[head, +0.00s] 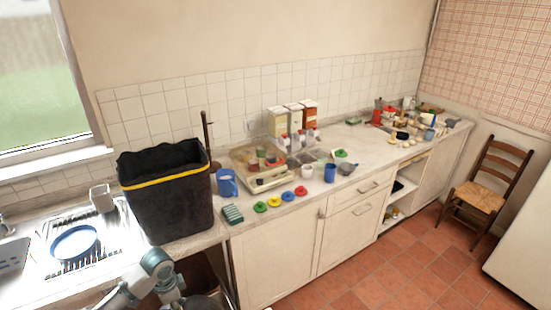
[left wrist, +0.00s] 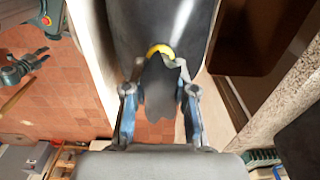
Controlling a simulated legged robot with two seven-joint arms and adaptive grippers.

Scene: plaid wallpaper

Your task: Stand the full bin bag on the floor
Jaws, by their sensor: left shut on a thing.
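The full bin bag (head: 170,205) is a large black bag with a yellow band near its top. It is upright at the left of the head view, in front of the counter edge and sink. I cannot tell whether it touches the counter. My left gripper (left wrist: 160,85) is shut on the bag's dark material and yellow tie in the left wrist view. The bag's dark body (left wrist: 160,22) fills the top middle there. In the head view my left arm comes in low, and its fingertips are hidden. My right gripper (left wrist: 38,58) shows small at the left of the wrist view; its jaw gap is unclear.
The counter (head: 190,246) holds a tray, blue mugs, coloured lids and cartons. A sink drainer with a blue plate (head: 74,243) is at left. The tiled floor (head: 400,275) is clear in front of the cabinets. A wooden chair (head: 478,195) stands at right.

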